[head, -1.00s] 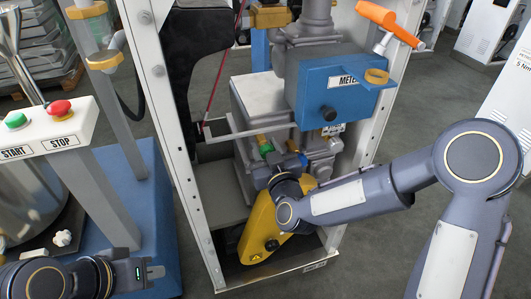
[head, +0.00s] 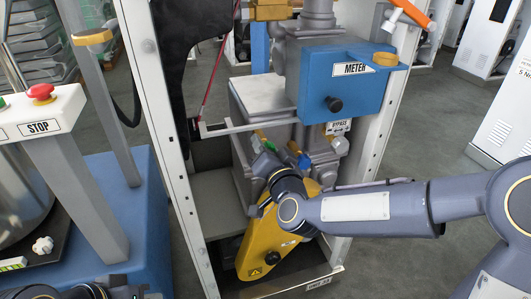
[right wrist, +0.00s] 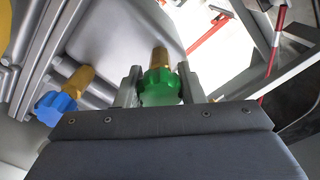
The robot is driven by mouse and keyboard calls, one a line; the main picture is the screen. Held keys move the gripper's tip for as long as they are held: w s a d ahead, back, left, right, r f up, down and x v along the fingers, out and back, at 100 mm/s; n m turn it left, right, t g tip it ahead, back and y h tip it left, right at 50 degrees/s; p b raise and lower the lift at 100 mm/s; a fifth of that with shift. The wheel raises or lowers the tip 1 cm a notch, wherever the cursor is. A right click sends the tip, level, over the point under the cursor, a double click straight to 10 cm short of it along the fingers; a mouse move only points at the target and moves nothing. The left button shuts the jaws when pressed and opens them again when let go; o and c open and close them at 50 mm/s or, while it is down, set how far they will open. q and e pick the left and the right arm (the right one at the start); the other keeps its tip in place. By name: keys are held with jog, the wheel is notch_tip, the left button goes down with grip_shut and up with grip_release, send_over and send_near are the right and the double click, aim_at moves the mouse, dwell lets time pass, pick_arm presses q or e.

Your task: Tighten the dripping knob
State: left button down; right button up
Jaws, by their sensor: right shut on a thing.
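A green knob (right wrist: 160,87) on a brass stem sits between the two fingers of my right gripper (right wrist: 160,90), which is shut on it in the right wrist view. A blue knob (right wrist: 52,106) on a similar brass stem is to its left, apart from the gripper. In the head view my right gripper (head: 262,162) reaches inside the white frame, below the blue meter box; it mostly hides the green knob. The blue knob (head: 304,162) shows just right of it. No drip is visible. My left gripper (head: 140,292) is cut off at the bottom edge.
The blue METER box (head: 350,90) is above my right gripper, and a yellow housing (head: 262,245) is below it. White frame posts (head: 165,130) stand at both sides. A STOP button post (head: 40,92) is at the left.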

jog(key=shift+m, duration=0.4)
jog(key=o, duration=1)
jog(key=shift+s, duration=0.1)
jog(key=p+v, duration=0.1)
jog(key=v, duration=0.6)
jog(key=shift+s+d, duration=0.15)
jog(key=shift+s, duration=0.15)
